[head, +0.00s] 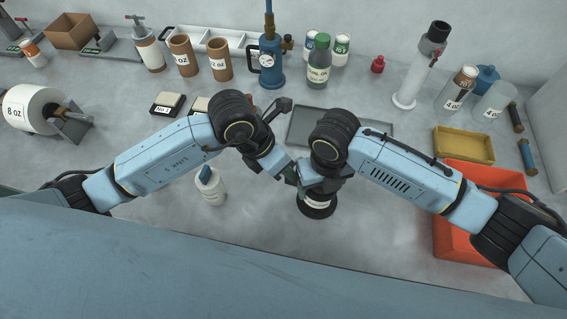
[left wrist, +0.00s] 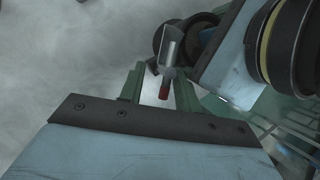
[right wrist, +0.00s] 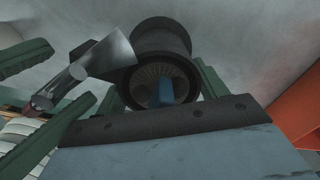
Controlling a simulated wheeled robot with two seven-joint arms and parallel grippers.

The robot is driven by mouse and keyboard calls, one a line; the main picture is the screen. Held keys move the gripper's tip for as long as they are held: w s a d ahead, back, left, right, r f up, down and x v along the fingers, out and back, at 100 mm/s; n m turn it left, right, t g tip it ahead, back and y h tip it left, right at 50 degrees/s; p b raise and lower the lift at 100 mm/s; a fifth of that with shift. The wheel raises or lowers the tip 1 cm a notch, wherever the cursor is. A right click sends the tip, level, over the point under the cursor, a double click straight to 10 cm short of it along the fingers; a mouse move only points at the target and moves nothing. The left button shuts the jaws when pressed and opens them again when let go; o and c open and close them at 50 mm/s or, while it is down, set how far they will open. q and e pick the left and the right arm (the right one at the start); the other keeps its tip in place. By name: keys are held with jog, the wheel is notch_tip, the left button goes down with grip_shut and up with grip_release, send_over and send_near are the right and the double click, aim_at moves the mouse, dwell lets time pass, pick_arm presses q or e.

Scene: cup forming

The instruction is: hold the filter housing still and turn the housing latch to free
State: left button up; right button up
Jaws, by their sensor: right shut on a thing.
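The filter housing (head: 318,208) is a dark round body standing on the table under my right gripper (head: 312,185). In the right wrist view the housing (right wrist: 160,38) shows its open, ribbed mouth with a blue piece inside. My right gripper's fingers lie on both sides of it, shut on it. The housing latch (right wrist: 97,60) is a metal lever sticking out from the housing's side, with a red tip. In the left wrist view the latch (left wrist: 170,47) points between the fingers of my left gripper (left wrist: 159,78). The left gripper is open, with gaps beside the latch.
A white container (head: 211,188) stands left of the housing. A grey tray (head: 300,126) lies behind my grippers. An orange bin (head: 452,238) and a yellow tray (head: 463,145) are at the right. A green-capped bottle (head: 318,60) and a blue pump (head: 271,65) stand at the back.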

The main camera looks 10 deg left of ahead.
pick_arm(q)
jog(key=shift+s+d, duration=0.1)
jog(key=shift+d, duration=0.1)
jog(key=w+a+r+m+g, duration=0.3)
jog(key=a+r+m+g, duration=0.1)
jog(key=r+m, duration=0.5)
jog(key=shift+v, duration=1.05)
jog(key=s+n+t+y, duration=0.2)
jog(key=s+n+t, duration=0.2)
jog(key=s+t, duration=0.25)
jog(key=shift+g+h, duration=0.25)
jog(key=shift+h, duration=0.05)
jog(key=x, duration=0.8)
jog(key=s+d+x, duration=0.1)
jog(key=x, duration=0.3)
jog(key=shift+c, duration=0.4)
